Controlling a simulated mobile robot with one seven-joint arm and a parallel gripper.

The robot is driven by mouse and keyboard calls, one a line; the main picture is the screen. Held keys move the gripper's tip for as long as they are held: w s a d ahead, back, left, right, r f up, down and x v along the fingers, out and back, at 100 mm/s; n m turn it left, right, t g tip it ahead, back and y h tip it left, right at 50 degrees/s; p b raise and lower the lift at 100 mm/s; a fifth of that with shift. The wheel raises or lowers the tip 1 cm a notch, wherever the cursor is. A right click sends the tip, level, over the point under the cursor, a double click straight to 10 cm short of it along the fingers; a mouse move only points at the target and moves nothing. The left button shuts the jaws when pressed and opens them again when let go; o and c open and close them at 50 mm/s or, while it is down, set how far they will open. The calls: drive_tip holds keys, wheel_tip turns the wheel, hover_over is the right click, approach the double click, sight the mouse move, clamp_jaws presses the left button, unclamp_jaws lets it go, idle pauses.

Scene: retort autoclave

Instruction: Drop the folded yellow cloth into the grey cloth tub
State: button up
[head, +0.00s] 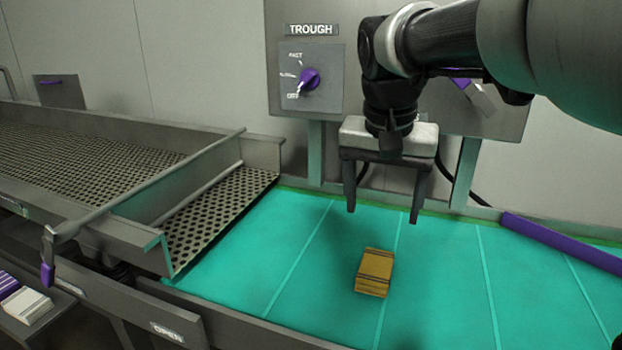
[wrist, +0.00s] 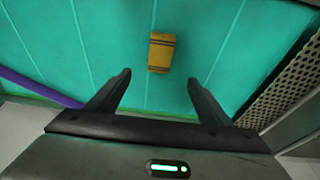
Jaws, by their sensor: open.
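The folded yellow cloth (head: 375,272) lies on the green belt, a small block with dark stripes across it. In the wrist view the cloth (wrist: 162,52) lies beyond the fingertips, close to the line midway between them. My gripper (head: 382,215) is open and empty. It hangs above the belt with its fingers pointing down, higher than the cloth and apart from it. It also shows in the wrist view (wrist: 160,82). I see no grey cloth tub in either view.
The green belt (head: 440,290) is clear around the cloth. A perforated metal trough (head: 215,215) with raised walls stands at the left. A purple bar (head: 560,243) crosses the belt at the right. A panel with a purple knob (head: 309,79) stands behind.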

drive_tip(key=b, duration=0.2)
hover_over(376, 266)
drive_tip(key=s, duration=0.1)
drive_tip(key=f, duration=1.1)
drive_tip(key=shift+s+a, duration=0.15)
drive_tip(key=shift+a, duration=0.05)
drive_tip(key=x, duration=0.5)
drive_tip(key=shift+s+f+b, duration=0.1)
drive_tip(key=shift+f+b, duration=0.05)
drive_tip(key=shift+b, duration=0.25)
drive_tip(key=shift+a, duration=0.1)
drive_tip(key=c, duration=1.2)
